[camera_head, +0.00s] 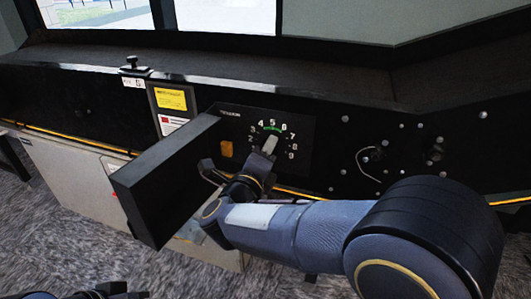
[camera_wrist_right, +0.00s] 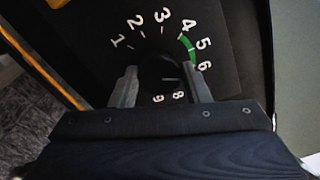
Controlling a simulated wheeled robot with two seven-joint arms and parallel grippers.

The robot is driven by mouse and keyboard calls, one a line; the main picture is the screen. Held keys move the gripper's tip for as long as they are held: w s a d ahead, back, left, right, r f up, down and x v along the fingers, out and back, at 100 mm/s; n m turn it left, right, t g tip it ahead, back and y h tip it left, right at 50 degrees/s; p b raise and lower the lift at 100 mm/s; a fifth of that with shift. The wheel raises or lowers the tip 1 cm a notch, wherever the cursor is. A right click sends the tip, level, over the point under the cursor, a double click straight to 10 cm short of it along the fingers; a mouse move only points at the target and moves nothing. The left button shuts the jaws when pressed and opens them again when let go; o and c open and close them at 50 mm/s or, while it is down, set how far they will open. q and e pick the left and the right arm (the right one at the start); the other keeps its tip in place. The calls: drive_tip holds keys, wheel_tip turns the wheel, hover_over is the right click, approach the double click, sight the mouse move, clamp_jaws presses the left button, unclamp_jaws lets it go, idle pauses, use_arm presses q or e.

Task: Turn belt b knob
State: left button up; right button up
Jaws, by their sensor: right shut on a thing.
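The dial panel (camera_head: 309,128) on the black console carries white numbers and a green arc near 4 to 6. It also shows in the right wrist view (camera_wrist_right: 214,32). The round black knob (camera_wrist_right: 160,72) sits at the dial's centre, between the two grey fingers of my right gripper (camera_wrist_right: 160,84). In the head view my right gripper (camera_head: 266,152) reaches the dial from below and covers most of the knob. It is shut on the knob. The knob's pointer direction is hard to tell. Part of my left gripper (camera_head: 105,291) shows at the bottom left edge; its jaws are unclear.
A black box-like panel (camera_head: 160,187) juts out from the console just left of my right gripper. A yellow label (camera_head: 171,99) and an orange button (camera_head: 227,149) are left of the dial. Another small knob (camera_head: 376,154) is on the right.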

drive_tip(key=o, duration=1)
drive_tip(key=shift+a, duration=0.1)
drive_tip(key=p+v, duration=0.2)
drive_tip(key=v, duration=0.5)
drive_tip(key=shift+s, duration=0.35)
drive_tip(key=shift+a, duration=0.1)
